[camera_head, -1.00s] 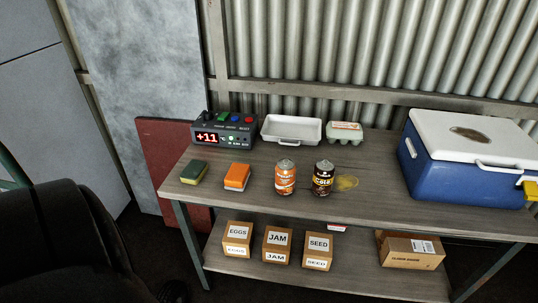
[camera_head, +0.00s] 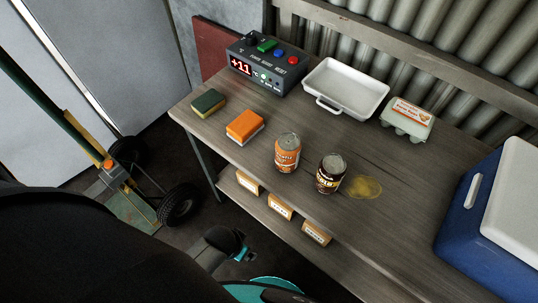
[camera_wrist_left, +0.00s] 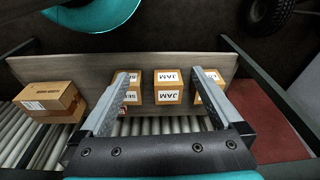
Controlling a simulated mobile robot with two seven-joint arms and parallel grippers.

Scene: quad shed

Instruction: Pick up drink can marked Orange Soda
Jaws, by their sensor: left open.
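The orange drink can (camera_head: 287,153) stands upright on the table, near its front edge, in the head view; its label is too small to read surely. A dark brown can (camera_head: 330,174) marked as cola stands close to its right. Neither can shows in the left wrist view. My left gripper (camera_wrist_left: 160,75) is open and empty in the wrist view, its fingers apart, facing the lower shelf with the jam box (camera_wrist_left: 168,87) beyond them. In the head view, dark and teal parts of my arm show at the bottom, but no fingertips are clear. My right gripper is not in view.
On the table (camera_head: 392,190) are a green sponge (camera_head: 208,103), an orange block (camera_head: 245,126), a display box (camera_head: 266,65), a white tray (camera_head: 345,90), an egg carton (camera_head: 407,118), a yellow stain (camera_head: 364,187) and a blue cooler (camera_head: 490,220). Boxes stand on the lower shelf (camera_wrist_left: 200,62).

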